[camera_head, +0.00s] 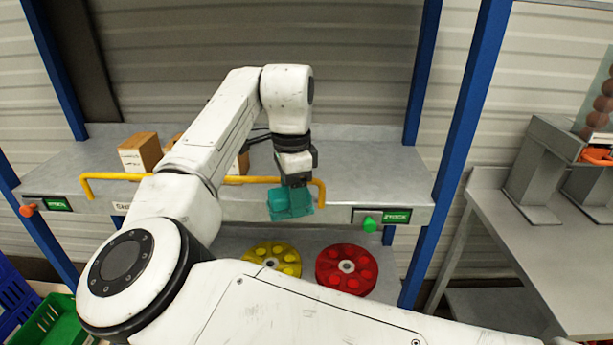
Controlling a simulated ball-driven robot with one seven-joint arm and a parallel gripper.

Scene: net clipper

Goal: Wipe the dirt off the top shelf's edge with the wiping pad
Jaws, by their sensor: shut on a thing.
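The top shelf (375,165) is a grey metal surface between blue posts, with a front edge (335,214) facing me. My gripper (294,184) points down at the front of this shelf, right of its middle. It is shut on the teal wiping pad (291,205). The pad is at the shelf's front edge, near the right end of the yellow rail. I cannot tell whether the pad touches the edge. No dirt can be made out on the visible edge, and my arm hides part of it.
A yellow rail (103,176) runs along the shelf front. Small boxes (140,152) stand on the shelf at left. An orange knob (27,210) and green knob (370,224) stick out in front. Yellow (286,254) and red (346,283) reels lie below. A grey table (540,250) stands at right.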

